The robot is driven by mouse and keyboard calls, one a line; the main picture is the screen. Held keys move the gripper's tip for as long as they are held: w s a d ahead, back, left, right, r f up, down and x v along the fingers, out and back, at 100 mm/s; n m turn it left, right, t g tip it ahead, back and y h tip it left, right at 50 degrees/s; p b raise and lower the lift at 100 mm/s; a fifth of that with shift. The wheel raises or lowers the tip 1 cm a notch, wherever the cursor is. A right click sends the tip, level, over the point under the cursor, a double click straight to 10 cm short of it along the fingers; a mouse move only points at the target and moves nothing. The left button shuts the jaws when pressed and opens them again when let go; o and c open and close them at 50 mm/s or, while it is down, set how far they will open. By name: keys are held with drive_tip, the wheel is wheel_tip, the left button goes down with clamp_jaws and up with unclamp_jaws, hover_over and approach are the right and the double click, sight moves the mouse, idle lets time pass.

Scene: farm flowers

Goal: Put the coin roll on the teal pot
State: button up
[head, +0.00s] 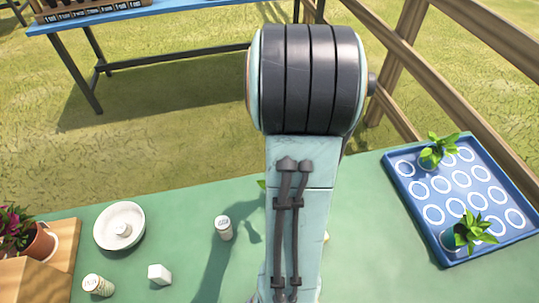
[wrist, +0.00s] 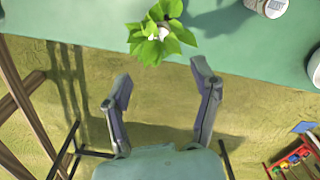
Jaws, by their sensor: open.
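Several white items stand on the green table; I cannot tell for sure which is the coin roll. One pale cylinder (head: 223,228) with a printed top stands left of my arm, and another (head: 98,285) stands at the front left. My arm hides the gripper in the head view.
A white bowl (head: 103,243) holding a small white item, a white cube (head: 160,273) and a wooden box (head: 65,265) by a brown pot (head: 40,243) are at left. The blue tray (head: 411,212) is at right. A wooden fence (head: 480,35) runs beyond the table.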

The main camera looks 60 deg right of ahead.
drive_tip(key=w+a+r+n, duration=0.1)
drive_tip(key=w+a+r, duration=0.15)
drive_tip(key=a, duration=0.55)
drive_tip(key=w+a+r+n, duration=0.1)
drive_tip(key=w+a+r, duration=0.15)
drive_tip(key=a, duration=0.65)
drive_tip(key=s+a+n, duration=0.2)
drive_tip(key=s+a, duration=0.7)
drive_tip(key=a, duration=0.4)
drive_tip(key=shift+a+r+n+y, duration=0.15)
drive_tip(key=shift+r+n+y, duration=0.15)
drive_tip(key=shift+n+y, duration=0.1)
idle(2.8)
